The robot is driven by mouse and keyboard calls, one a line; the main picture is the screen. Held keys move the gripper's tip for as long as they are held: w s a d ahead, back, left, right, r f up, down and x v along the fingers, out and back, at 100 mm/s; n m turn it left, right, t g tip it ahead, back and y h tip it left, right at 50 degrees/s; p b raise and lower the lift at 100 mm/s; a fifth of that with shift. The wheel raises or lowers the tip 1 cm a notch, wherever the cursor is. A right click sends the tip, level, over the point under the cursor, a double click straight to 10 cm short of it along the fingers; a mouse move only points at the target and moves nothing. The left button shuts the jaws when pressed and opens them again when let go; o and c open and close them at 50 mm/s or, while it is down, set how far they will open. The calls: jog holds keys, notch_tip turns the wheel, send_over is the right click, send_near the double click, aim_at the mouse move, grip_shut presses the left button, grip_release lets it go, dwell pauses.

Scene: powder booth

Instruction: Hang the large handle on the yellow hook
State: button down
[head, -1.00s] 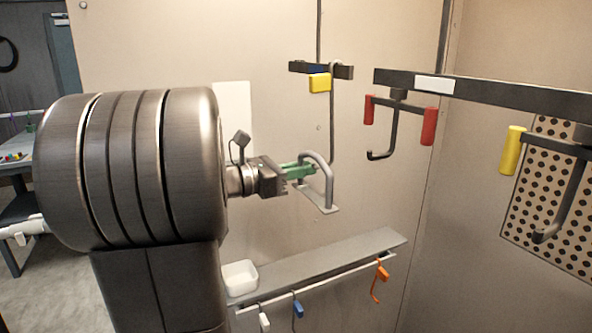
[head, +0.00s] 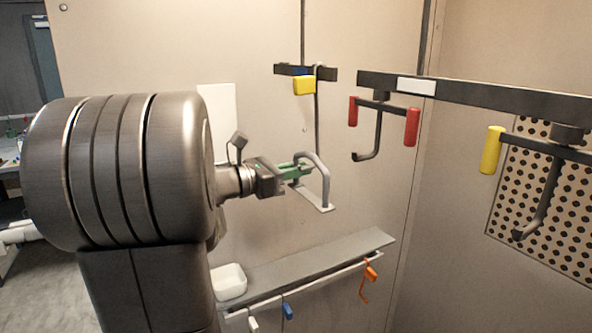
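My gripper (head: 299,171), with green fingers, is shut on the large handle (head: 326,186), a grey bent bar on a flat plate. The fingers hold one side of the bar, and the handle hangs in the air above the shelf. At the right, a dark hook (head: 545,205) hangs under a crossbar with a yellow grip (head: 492,150) at its left end; its right end is outside the picture. The hook's curved tip opens at lower left and is empty. The handle is well left of this hook and apart from it.
A hook with red grips (head: 412,127) hangs between the handle and the yellow-grip hook. A dark bar with a yellow block (head: 304,86) and blue part is behind. Below are a grey shelf (head: 310,262), a white tub (head: 229,281) and small hanging tags. A perforated panel (head: 510,215) is at right.

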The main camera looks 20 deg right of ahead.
jog(key=shift+f, duration=0.15)
jog(key=shift+f+b, duration=0.4)
jog(key=shift+f, duration=0.05)
dwell(0.6)
jog(key=c, duration=1.4)
grip_release()
jog(key=shift+o, duration=0.2)
jog(key=shift+a, duration=0.1)
jog(key=s+a+b, duration=0.1)
jog(key=a, duration=1.2)
jog(key=shift+a+b, duration=0.3)
jog(key=shift+b, duration=0.1)
